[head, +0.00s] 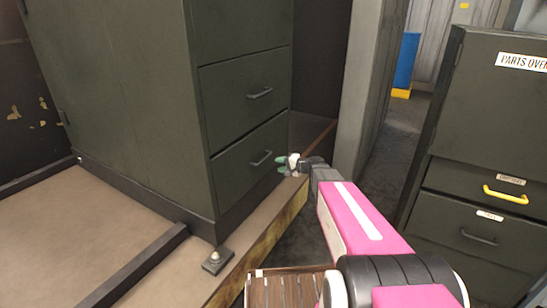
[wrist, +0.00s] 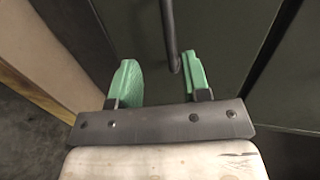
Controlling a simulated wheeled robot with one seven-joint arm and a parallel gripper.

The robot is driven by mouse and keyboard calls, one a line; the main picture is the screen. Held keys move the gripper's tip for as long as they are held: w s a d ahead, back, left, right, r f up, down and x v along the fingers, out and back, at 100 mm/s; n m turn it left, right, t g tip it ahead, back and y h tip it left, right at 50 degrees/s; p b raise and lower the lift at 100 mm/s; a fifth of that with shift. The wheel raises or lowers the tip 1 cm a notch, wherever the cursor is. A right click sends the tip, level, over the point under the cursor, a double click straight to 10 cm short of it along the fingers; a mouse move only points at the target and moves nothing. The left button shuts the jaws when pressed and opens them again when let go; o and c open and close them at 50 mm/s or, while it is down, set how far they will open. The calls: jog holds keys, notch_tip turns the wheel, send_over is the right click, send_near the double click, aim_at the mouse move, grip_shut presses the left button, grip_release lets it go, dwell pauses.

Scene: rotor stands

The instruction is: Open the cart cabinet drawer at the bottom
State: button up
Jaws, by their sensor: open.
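The dark green cabinet (head: 140,90) stands on a low tan deck at the left. Its bottom drawer (head: 240,168) looks shut flush, with a dark bar handle (head: 261,158). My gripper (head: 284,164) is just right of that handle, in front of the drawer. In the wrist view my gripper (wrist: 160,78) is open, with two green fingertips spread apart. The dark handle (wrist: 169,38) runs down into the gap between them, nearer the right fingertip. I cannot tell whether it touches a finger.
Another drawer (head: 245,90) with a handle is above. A grey post (head: 360,90) stands right behind my arm. A second green cabinet (head: 490,110) with a yellow handle (head: 505,195) is at the right. The deck (head: 90,200) has a raised dark rail and a yellowish edge.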

aim_at(265, 158)
jog(key=shift+m+t, duration=0.3)
jog(key=shift+t, duration=0.1)
jog(key=x, duration=0.3)
jog(key=w+x, duration=0.1)
jog(key=x, duration=0.3)
jog(key=d+x, duration=0.1)
jog(key=x, duration=0.2)
jog(key=shift+w+a+r, duration=0.25)
jog(key=shift+w+a, duration=0.1)
jog(key=shift+w, duration=0.15)
grip_shut()
